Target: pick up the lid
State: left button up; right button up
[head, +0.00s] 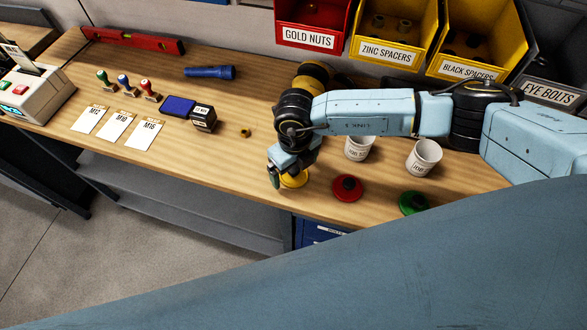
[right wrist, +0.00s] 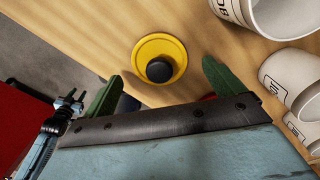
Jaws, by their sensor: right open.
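A yellow lid (head: 295,180) with a black knob lies on the wooden workbench, near its front edge. In the right wrist view the yellow lid (right wrist: 142,52) lies beyond and between my two green fingertips. My right gripper (head: 284,178) is open and empty, pointing down at the yellow lid; it also shows in the wrist view (right wrist: 162,74). In the head view the gripper partly hides this lid. A red lid (head: 347,188) and a green lid (head: 413,202) lie to its right. My left gripper is not in view.
White labelled cups (head: 424,158) stand behind the lids. Labelled bins (head: 400,32) hang at the back. A blue flashlight (head: 209,72), stamps (head: 123,84), cards (head: 117,127) and a small brass-coloured part (head: 245,133) lie to the left. The bench front left of the gripper is clear.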

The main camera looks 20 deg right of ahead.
jog(key=shift+f, duration=0.8)
jog(key=c, duration=1)
